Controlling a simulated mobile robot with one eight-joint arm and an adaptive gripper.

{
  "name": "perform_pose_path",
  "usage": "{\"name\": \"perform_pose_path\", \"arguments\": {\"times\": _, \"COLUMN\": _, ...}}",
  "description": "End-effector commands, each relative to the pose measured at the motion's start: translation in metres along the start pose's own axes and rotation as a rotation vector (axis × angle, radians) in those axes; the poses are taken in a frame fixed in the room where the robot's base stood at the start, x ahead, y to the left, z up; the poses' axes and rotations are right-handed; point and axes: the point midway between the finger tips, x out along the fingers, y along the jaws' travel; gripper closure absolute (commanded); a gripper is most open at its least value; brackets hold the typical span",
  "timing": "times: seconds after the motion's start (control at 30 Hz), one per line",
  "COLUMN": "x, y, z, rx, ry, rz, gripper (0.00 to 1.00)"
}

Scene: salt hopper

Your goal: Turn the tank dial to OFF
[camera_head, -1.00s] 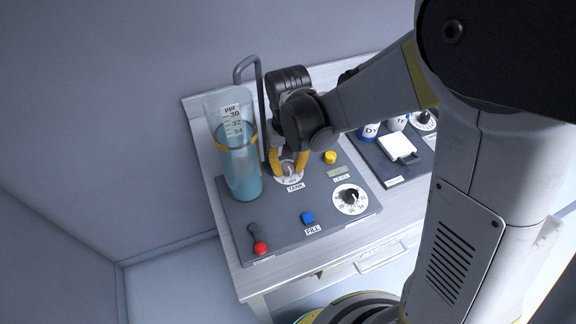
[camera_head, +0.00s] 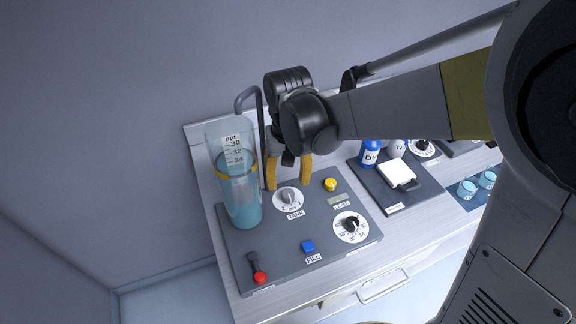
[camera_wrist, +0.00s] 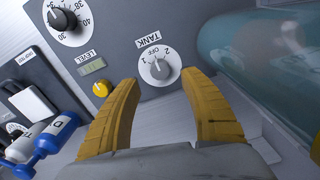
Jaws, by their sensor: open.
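The tank dial (camera_head: 288,197) is a grey knob on a round white plate, set in the dark panel (camera_head: 236,270) above its TANK label. It also shows in the wrist view (camera_wrist: 160,69), with 1, 2 and OFF around it; its knob is lit pale and I cannot be sure which mark it points to. My gripper (camera_head: 288,187) is open, its two yellow fingers apart and empty. It hangs just behind and above the dial. In the wrist view my gripper (camera_wrist: 160,80) has the dial ahead, between the fingertips and apart from them.
A clear tank (camera_head: 240,190) of blue water stands left of the dial, beside a grey bent pipe (camera_head: 259,130).

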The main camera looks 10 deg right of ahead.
Motion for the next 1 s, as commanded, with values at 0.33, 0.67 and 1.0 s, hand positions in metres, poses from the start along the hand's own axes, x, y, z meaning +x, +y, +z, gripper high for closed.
{"name": "perform_pose_path", "arguments": {"times": 0.33, "x": -0.057, "y": 0.0, "z": 0.0, "rx": 0.0, "ry": 0.0, "rz": 0.0, "gripper": 0.48}}
{"name": "perform_pose_path", "arguments": {"times": 0.67, "x": -0.061, "y": 0.0, "z": 0.0, "rx": 0.0, "ry": 0.0, "rz": 0.0, "gripper": 0.48}}
{"name": "perform_pose_path", "arguments": {"times": 1.0, "x": -0.068, "y": 0.011, "z": 0.007, "rx": 0.008, "ry": 0.034, "rz": -0.007, "gripper": 0.48}}
